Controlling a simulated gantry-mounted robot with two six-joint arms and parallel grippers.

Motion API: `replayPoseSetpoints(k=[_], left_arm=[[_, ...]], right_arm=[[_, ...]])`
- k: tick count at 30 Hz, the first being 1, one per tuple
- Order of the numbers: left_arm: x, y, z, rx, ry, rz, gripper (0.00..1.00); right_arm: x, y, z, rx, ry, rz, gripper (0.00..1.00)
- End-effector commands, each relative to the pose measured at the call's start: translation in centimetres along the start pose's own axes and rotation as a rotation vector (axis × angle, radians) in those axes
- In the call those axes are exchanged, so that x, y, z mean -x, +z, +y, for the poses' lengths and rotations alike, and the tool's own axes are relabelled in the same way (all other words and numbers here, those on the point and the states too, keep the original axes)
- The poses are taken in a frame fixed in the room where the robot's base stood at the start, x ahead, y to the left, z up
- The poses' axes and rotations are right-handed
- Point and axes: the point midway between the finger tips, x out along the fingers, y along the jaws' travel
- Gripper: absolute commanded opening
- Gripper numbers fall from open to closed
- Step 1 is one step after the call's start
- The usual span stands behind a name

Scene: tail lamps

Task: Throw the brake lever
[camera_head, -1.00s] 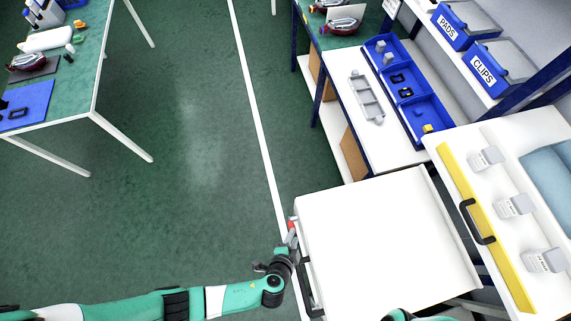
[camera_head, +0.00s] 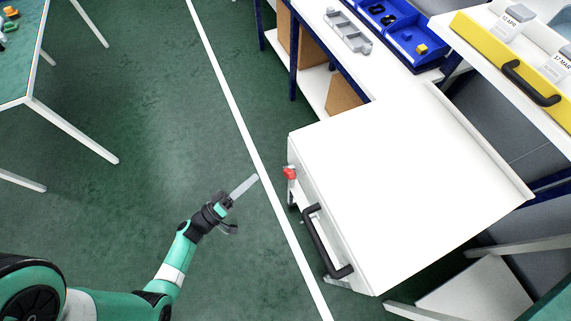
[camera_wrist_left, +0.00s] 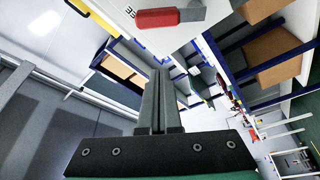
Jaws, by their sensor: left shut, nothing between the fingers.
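The brake lever (camera_head: 290,173) has a red handle and sits on the left side of a white-topped cart (camera_head: 400,190), near its far left corner. It also shows in the left wrist view (camera_wrist_left: 157,18) at the top, red on a grey bar, beside partly cut-off lettering on a white panel. My left gripper (camera_head: 254,179) is shut and empty, to the left of the lever and apart from it, pointing up and right. In the left wrist view its closed grey fingers (camera_wrist_left: 158,75) lie below the lever. My right gripper is not in view.
A black handle (camera_head: 326,243) sticks out from the cart's side. A white-topped bench with a blue bin (camera_head: 405,30) stands behind the cart. A yellow-edged shelf (camera_head: 490,55) is at the right. Green floor with a white line is free at the left.

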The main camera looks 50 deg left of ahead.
Motion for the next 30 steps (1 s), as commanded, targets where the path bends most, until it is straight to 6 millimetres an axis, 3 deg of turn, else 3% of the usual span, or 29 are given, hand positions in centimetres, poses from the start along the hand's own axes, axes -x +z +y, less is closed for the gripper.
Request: replayPoseSetpoints(k=[8, 19, 24, 30], left_arm=[[-2.5, 0.1, 0.1, -0.005, 0.006, -0.005, 0.00], [-10.5, 0.2, 0.0, -0.005, 0.006, -0.003, 0.00], [-9.1, 3.0, -0.3, -0.002, 0.001, -0.003, 0.00], [-8.8, 3.8, 0.1, -0.004, -0.001, -0.001, 0.00]], right_arm=[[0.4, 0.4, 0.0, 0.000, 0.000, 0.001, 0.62], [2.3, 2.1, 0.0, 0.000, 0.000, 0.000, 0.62], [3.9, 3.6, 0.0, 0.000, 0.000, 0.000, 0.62], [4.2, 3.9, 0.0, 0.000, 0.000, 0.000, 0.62]])
